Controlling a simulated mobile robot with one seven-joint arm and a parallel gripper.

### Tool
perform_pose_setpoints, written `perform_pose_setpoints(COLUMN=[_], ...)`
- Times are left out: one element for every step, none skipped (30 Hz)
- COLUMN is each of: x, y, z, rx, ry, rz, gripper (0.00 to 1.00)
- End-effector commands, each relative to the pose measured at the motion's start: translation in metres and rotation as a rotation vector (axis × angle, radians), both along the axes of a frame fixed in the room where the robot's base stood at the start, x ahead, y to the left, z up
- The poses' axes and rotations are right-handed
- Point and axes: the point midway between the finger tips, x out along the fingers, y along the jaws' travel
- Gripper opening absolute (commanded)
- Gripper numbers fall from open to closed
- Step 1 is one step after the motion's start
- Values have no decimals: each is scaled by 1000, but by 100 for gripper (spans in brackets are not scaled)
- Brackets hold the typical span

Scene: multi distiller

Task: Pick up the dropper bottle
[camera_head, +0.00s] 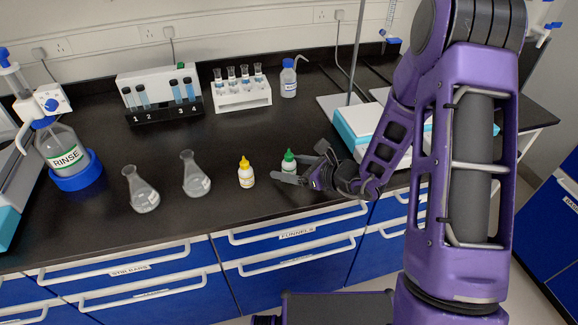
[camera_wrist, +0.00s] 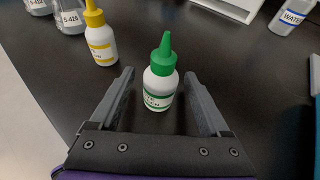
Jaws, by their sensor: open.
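A white dropper bottle with a green cap (camera_head: 288,162) stands upright on the black bench near its front edge. In the wrist view the green-capped bottle (camera_wrist: 161,84) stands between the fingers of my gripper (camera_wrist: 163,88), with a gap on both sides. My gripper (camera_head: 290,170) is open and low over the bench, reaching in from the right. A second dropper bottle with a yellow cap (camera_head: 246,173) stands upright to the left; it also shows at the upper left of the wrist view (camera_wrist: 100,40), outside the fingers.
Two flasks (camera_head: 142,192) (camera_head: 195,176) stand further left, beside a rinse bottle (camera_head: 64,150) in a blue ring. Behind are a numbered rack (camera_head: 160,112), a white vial rack (camera_head: 242,98) and a blue-capped water bottle (camera_head: 288,80). A balance (camera_head: 358,130) stands at the right.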

Motion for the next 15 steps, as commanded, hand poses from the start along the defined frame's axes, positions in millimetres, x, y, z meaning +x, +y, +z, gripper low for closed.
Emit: perform_pose_setpoints(x=[1, 1, 1, 1, 1, 1, 1, 1, 1, 1, 1, 1, 1, 1, 1], y=[2, 2, 2, 2, 2, 2, 2, 2, 2, 2, 1, 1, 1, 1, 1], z=[-1, -1, -1, -1, -1, -1, -1, -1, 0, 0, 0, 0, 0, 0, 0], rx=[0, 0, 0, -1, -1, -1, -1, -1, -1, -1, -1, 0, 0, 0, 0], ry=[0, 0, 0, -1, -1, -1, -1, -1, -1, -1, -1, -1, -1, -1, -1], rz=[1, 1, 1, 0, 0, 0, 0, 0, 0, 0, 0, 0, 0, 0, 0], gripper=[80, 80, 80, 80, 80, 80, 80, 75, 67, 62, 57, 49, 44, 39, 31])
